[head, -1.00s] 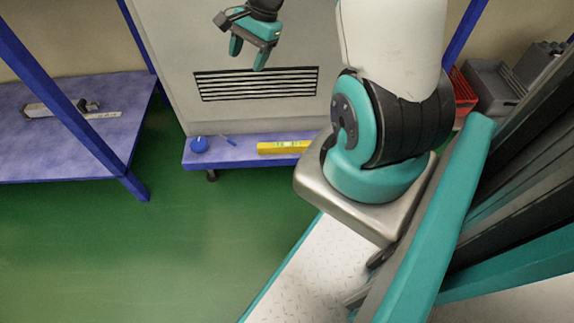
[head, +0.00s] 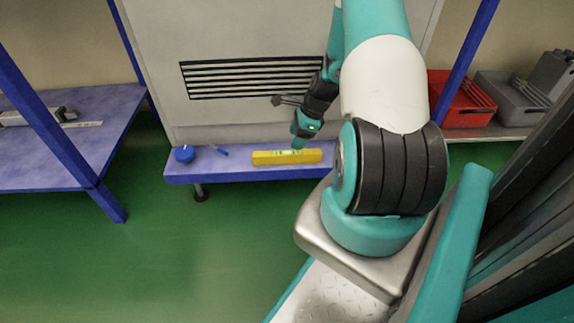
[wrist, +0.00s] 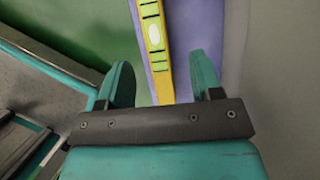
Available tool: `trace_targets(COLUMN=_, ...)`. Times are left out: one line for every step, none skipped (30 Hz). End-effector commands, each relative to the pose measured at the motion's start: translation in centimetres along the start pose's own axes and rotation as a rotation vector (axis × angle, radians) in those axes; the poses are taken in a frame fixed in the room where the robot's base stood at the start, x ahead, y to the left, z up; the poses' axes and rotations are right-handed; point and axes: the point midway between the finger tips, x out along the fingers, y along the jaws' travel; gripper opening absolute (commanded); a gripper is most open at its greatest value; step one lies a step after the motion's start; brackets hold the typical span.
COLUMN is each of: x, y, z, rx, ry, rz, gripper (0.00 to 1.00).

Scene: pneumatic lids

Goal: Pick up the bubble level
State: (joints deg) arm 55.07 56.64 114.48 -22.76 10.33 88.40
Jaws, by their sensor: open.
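The yellow bubble level (head: 272,158) lies flat on the narrow blue-purple shelf (head: 225,172) at the foot of the grey cabinet in the head view. My gripper (head: 299,143) is just above the level, around its right half, with fingers pointing down. In the wrist view the level (wrist: 153,42) runs away from me, its near end between the two teal fingertips of my gripper (wrist: 162,82). The fingers are apart, with room on both sides of the level. I cannot tell the exact height of the fingers above it.
A round blue object (head: 185,154) and a small blue item (head: 219,151) lie on the shelf's left part. The grey cabinet (head: 225,118) rises behind the shelf. A blue table (head: 110,120) stands at left.

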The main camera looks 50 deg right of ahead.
Motion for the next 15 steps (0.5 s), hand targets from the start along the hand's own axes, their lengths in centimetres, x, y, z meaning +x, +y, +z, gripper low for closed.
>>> trace_targets(x=1.5, y=0.0, z=-0.2, rx=-0.002, ry=0.000, rz=0.001, gripper=0.60)
trace_targets(x=1.9, y=0.0, z=-0.2, rx=-0.002, ry=0.000, rz=0.001, gripper=0.60)
trace_targets(x=2.3, y=0.0, z=-0.1, rx=-0.002, ry=0.000, rz=0.001, gripper=0.60)
trace_targets(x=2.5, y=0.0, z=-0.1, rx=-0.002, ry=0.000, rz=0.001, gripper=0.60)
trace_targets(x=2.7, y=0.0, z=-0.1, rx=-0.002, ry=0.000, rz=0.000, gripper=0.60)
trace_targets(x=2.8, y=0.0, z=0.0, rx=-0.003, ry=0.000, rz=0.000, gripper=0.60)
trace_targets(x=2.9, y=0.0, z=0.0, rx=-0.003, ry=0.000, rz=-0.001, gripper=0.60)
trace_targets(x=3.0, y=0.0, z=0.0, rx=-0.003, ry=0.000, rz=-0.001, gripper=0.60)
trace_targets(x=3.1, y=0.0, z=0.0, rx=-0.002, ry=0.000, rz=-0.001, gripper=0.60)
trace_targets(x=3.2, y=0.0, z=0.0, rx=-0.002, ry=0.000, rz=-0.001, gripper=0.60)
trace_targets(x=3.5, y=0.1, z=0.0, rx=-0.002, ry=0.000, rz=0.000, gripper=0.60)
trace_targets(x=3.8, y=0.1, z=-0.1, rx=-0.002, ry=0.000, rz=0.000, gripper=0.60)
trace_targets(x=4.2, y=0.2, z=-0.1, rx=-0.002, ry=0.000, rz=0.001, gripper=0.60)
trace_targets(x=4.6, y=0.3, z=-0.1, rx=-0.002, ry=0.000, rz=0.001, gripper=0.60)
trace_targets(x=5.2, y=0.4, z=-0.2, rx=-0.002, ry=0.000, rz=0.001, gripper=0.60)
